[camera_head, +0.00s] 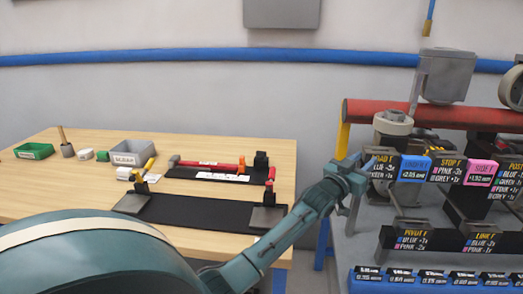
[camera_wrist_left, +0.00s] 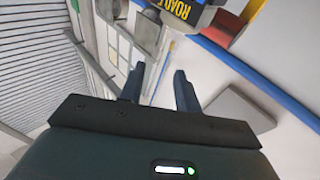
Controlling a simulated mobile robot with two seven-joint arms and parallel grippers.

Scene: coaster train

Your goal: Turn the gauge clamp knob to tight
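My left gripper (camera_head: 352,182) is in front of the left end of the coaster train rack, beside the "ROAD F" label (camera_head: 382,162). In the left wrist view its two fingers (camera_wrist_left: 158,88) stand apart with nothing between them. A black gauge-like fixture with a red bar (camera_head: 208,165) lies on the wooden table, well left of the gripper. My right gripper is not in view.
The wooden table (camera_head: 90,180) also holds a black mat with grey end plates (camera_head: 190,212), a grey bin (camera_head: 131,152) and a green tray (camera_head: 34,151). The rack on the right carries metal parts, a red tube (camera_head: 385,112) and a row of blue labels (camera_head: 440,279).

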